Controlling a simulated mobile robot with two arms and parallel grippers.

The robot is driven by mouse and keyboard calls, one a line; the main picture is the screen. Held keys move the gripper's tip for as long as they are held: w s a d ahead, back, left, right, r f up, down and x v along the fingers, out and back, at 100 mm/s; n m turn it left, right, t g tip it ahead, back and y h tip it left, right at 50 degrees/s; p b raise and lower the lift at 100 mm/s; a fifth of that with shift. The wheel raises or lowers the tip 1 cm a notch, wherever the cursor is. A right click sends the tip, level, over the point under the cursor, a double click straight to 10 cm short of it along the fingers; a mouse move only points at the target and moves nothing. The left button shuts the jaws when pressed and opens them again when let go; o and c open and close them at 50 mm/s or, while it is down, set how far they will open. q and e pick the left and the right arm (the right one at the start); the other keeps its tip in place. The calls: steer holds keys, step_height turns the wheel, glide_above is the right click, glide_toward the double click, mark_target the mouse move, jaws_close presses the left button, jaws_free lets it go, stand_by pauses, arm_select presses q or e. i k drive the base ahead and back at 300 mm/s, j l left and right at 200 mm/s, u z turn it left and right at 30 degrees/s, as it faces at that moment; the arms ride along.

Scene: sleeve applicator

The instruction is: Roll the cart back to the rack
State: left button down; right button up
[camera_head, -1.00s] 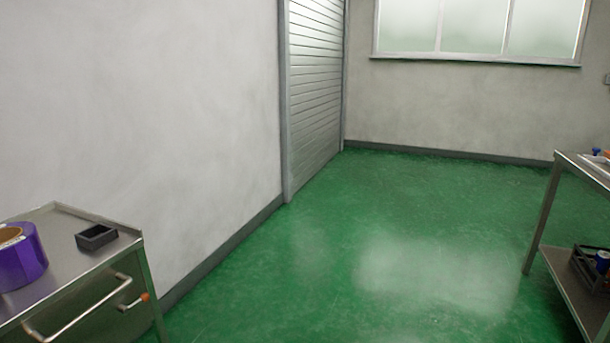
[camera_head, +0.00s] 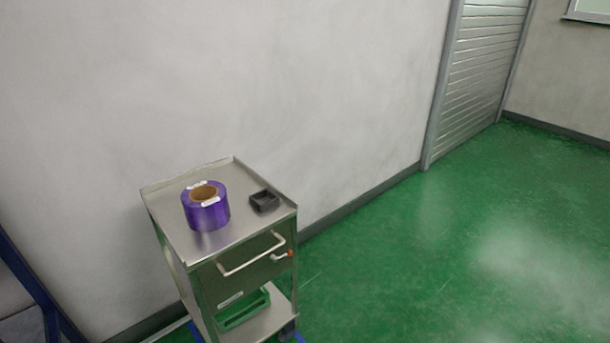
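The metal cart (camera_head: 222,254) stands close to the grey wall, left of the middle of the head view. A purple roll (camera_head: 206,212) with a brown core sits on its top. A small black open box (camera_head: 264,201) sits beside the roll. A green tray (camera_head: 243,309) is on the lower shelf. Neither of my grippers shows. At the left edge is part of a dark blue frame (camera_head: 38,290); I cannot tell whether it is the rack.
Blue marks (camera_head: 194,332) show on the floor by the cart's base. The green floor (camera_head: 430,260) to the right is clear. A closed roller shutter (camera_head: 478,75) is in the wall at the back right.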

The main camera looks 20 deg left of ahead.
mark_target(231, 262)
steer(key=k+u, duration=0.15)
steer(key=u, duration=1.05)
